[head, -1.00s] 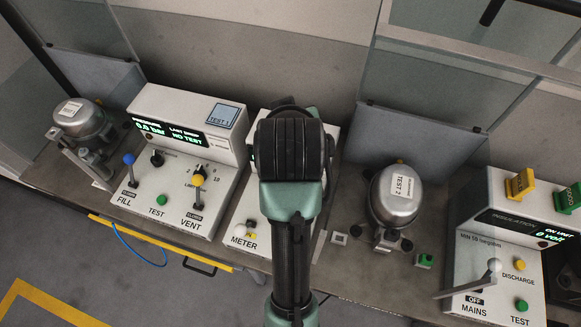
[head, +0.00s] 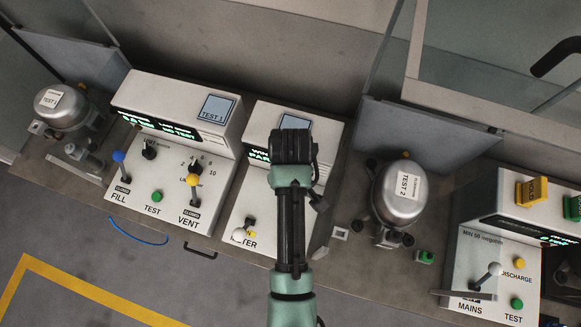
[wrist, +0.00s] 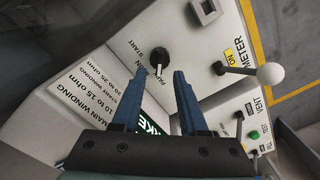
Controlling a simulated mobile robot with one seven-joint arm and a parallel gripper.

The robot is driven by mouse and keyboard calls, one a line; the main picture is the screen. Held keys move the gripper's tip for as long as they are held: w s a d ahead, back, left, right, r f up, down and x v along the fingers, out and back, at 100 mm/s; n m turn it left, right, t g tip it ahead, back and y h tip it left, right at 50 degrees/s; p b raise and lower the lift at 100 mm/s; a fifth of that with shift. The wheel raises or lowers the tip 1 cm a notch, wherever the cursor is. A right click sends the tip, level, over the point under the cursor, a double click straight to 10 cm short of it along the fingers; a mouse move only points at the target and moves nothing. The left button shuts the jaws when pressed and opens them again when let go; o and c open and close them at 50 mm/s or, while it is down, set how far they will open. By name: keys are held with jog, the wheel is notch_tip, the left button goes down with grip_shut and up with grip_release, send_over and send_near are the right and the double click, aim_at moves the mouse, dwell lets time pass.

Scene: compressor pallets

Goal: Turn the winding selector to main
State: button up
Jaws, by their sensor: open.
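The winding selector is a black round knob (wrist: 159,58) with a pale pointer line, on the white meter panel (wrist: 205,65). Labels START, MAIN and PARK stand beside it, and the pointer faces roughly toward PARK. My gripper (wrist: 161,76) is open, its two blue fingers on either side of the line to the knob. The knob shows just beyond the fingertips, roughly between them; I cannot tell if they touch it. In the head view my arm hides the knob and the fingers. The meter box display (head: 258,147) is partly covered and shows the starts of words, "WIN" and "PAR".
The white-balled meter lever (wrist: 270,73) sticks up near the selector, by an ON label. The pressure test box (head: 215,150) stands to the left, the TEST 2 compressor (head: 398,192) to the right, and the insulation box (head: 490,245) at far right.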

jog(key=shift+f, duration=2.3)
grip_shut()
